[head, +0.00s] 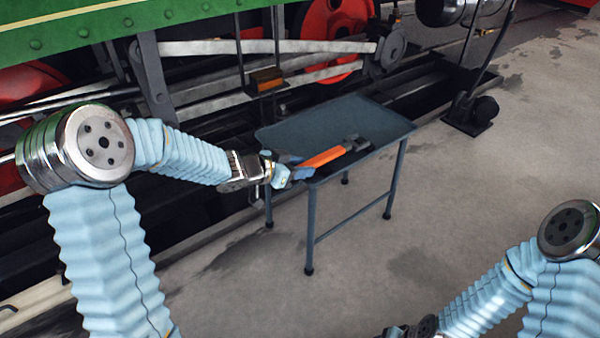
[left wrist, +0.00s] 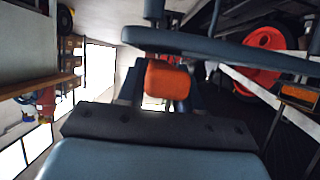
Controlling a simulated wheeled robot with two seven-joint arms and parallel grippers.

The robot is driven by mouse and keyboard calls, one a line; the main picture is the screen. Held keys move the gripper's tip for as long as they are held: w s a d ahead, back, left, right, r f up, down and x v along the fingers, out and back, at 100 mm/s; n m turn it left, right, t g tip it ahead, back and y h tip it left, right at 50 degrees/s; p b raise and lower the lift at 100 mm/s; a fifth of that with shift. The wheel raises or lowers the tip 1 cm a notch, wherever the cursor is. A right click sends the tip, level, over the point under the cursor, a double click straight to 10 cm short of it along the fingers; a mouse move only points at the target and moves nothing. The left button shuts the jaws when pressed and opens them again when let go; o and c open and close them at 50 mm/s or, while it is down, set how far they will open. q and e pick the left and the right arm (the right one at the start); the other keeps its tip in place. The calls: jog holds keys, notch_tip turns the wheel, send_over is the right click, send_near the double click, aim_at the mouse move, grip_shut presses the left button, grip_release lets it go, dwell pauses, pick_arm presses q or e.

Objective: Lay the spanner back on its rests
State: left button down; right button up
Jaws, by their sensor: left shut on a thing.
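The spanner (head: 322,158) has an orange handle and a dark head. It lies slanted across the near right part of the grey metal table (head: 300,122). My left gripper (head: 284,172) is at the table's near left edge, shut on the handle's near end. In the left wrist view the orange handle end (left wrist: 168,82) sits between the dark fingers. The dark shapes under and around the spanner's head are too small to tell the rests from the head. Whether the spanner touches the table top is unclear. My right arm shows at the lower right, its gripper out of frame.
A green steam tram with red wheels (head: 335,30) and steel rods (head: 265,47) stands close behind the table. A lever on a dark base (head: 470,112) stands to the right. The stone floor (head: 450,200) right of the table is clear.

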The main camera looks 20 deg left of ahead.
pick_arm(q)
jog(key=shift+f, duration=0.45)
jog(key=c, duration=0.8)
grip_release()
jog(key=shift+o, duration=0.2)
